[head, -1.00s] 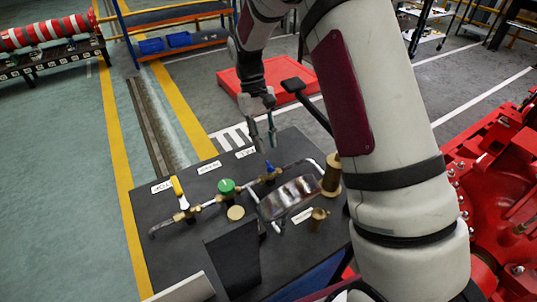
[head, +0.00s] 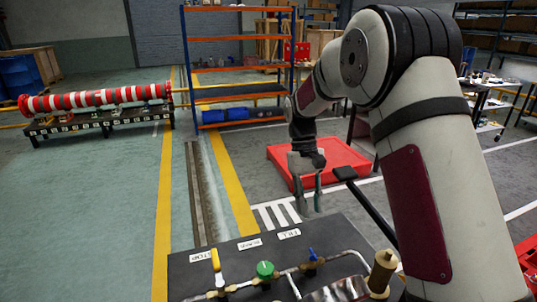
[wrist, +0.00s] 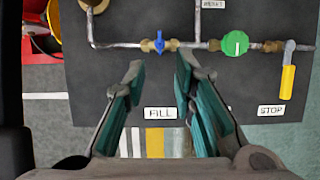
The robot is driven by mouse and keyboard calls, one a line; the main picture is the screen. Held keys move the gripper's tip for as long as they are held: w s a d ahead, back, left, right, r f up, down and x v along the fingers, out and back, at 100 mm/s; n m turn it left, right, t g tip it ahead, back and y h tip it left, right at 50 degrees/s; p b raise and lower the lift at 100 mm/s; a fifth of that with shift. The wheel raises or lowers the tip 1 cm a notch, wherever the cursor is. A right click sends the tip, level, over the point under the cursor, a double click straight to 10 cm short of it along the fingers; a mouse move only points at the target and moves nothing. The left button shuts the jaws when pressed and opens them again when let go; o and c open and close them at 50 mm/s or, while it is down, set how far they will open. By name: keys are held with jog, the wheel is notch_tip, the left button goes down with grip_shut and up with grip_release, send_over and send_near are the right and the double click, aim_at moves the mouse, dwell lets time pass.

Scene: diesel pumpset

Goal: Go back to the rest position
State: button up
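My gripper (head: 306,192) hangs pointing down above the far edge of the black bench (head: 340,231) in the head view. In the wrist view my gripper (wrist: 158,75) has its two teal fingers apart with nothing between them. The blue valve handle (wrist: 160,42) on the pipe lies beyond the fingertips, apart from them. The green knob (wrist: 235,43) and the yellow lever (wrist: 288,80) sit to its right. In the head view the blue handle (head: 312,254), green knob (head: 265,269) and yellow lever (head: 216,259) line the pipe.
A low red platform (head: 340,152) lies on the floor behind my gripper. An orange and blue rack (head: 240,70) stands farther back. A red and white striped shaft (head: 95,97) rests on a stand at left. The floor between yellow lines is clear.

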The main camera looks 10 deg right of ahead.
jog(key=s+r+t+p, duration=0.1)
jog(key=s+r+t, duration=0.3)
jog(key=s+r, duration=1)
jog(key=s+r+m+t+p, duration=0.1)
jog(key=s+t, duration=0.1)
jog(key=s, duration=0.6)
jog(key=s+d+r+m+t, duration=0.1)
jog(key=s+t, duration=0.1)
jog(key=s, duration=0.7)
jog(key=shift+s+r+t+y+p, duration=0.25)
jog(key=shift+t+y+p, duration=0.05)
jog(key=shift+y+p, duration=0.1)
jog(key=shift+d, duration=0.1)
